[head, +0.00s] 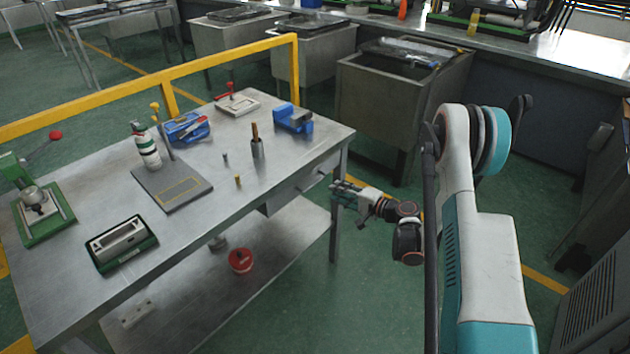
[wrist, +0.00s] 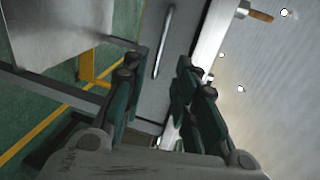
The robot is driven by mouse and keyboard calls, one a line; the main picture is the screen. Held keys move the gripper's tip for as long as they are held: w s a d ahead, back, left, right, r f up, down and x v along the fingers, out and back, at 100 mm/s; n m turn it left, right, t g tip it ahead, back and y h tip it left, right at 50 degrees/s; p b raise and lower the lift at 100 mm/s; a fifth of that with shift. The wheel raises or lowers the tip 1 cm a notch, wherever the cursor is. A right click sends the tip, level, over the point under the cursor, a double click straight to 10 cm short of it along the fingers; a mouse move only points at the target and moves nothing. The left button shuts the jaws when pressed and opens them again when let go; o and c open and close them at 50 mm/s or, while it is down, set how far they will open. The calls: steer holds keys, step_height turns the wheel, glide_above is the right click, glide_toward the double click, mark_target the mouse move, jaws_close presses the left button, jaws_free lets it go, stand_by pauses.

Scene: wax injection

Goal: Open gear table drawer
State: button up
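The metal gear table (head: 100,230) stands at the left in the head view. Its grey drawer (head: 287,194) sits under the tabletop at the right end and looks closed. In the wrist view the drawer front (wrist: 183,48) is grey, with a thin bar handle (wrist: 163,42) on it. My gripper (head: 336,190) is beside the table's right end, near the drawer. In the wrist view my gripper (wrist: 156,72) has its fingers apart with nothing between them. The handle lies beyond the fingertips, in line with the gap. I cannot tell the exact distance to it.
A yellow rail (head: 230,60) runs behind the table. A metal sink (head: 395,95) stands beyond.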

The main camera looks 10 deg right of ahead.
mark_target(315, 184)
steer(key=shift+b+x, duration=1.55)
steer(key=shift+x, duration=4.05)
jaws_close()
